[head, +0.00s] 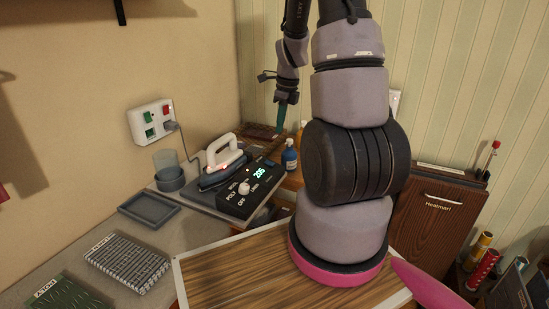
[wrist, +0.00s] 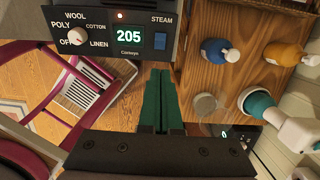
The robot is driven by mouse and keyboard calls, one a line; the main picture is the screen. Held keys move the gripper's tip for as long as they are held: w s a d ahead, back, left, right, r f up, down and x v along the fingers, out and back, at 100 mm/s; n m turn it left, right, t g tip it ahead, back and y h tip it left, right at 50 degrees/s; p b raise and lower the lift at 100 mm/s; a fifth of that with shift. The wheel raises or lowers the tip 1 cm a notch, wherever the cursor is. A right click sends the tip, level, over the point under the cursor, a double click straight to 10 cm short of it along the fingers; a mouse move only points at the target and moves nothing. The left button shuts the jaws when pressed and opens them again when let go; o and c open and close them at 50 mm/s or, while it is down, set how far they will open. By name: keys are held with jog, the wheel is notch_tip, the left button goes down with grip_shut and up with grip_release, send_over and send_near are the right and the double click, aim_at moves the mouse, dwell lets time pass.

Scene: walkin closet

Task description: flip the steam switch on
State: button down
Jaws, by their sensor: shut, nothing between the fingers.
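The black control box (head: 248,190) of the ironing station is also in the wrist view (wrist: 100,47), with a white dial (wrist: 78,36), a lit display reading 205 and a STEAM label. In the head view the switch is too small to make out. My gripper (head: 282,117) is shut and empty, its green fingers (wrist: 161,75) pointing at the panel's right part just below the switch. Contact does not show.
The iron (head: 224,162) rests on its stand left of the box. A wall socket (head: 152,121) with a plug is behind it. A blue bottle (wrist: 218,50) and orange bottle (wrist: 282,54) stand right of the fingers. A wood-topped board (head: 230,275) lies in front.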

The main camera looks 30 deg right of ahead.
aim_at(273, 164)
jog(key=f, duration=0.4)
jog(key=w+a+f, duration=0.1)
jog(key=f, duration=0.7)
jog(key=shift+w+a+f, duration=0.15)
jog(key=shift+w+f, duration=0.1)
jog(key=shift+f, duration=0.15)
jog(key=shift+f, duration=0.15)
jog(key=shift+r, duration=0.8)
jog(key=shift+r, duration=0.1)
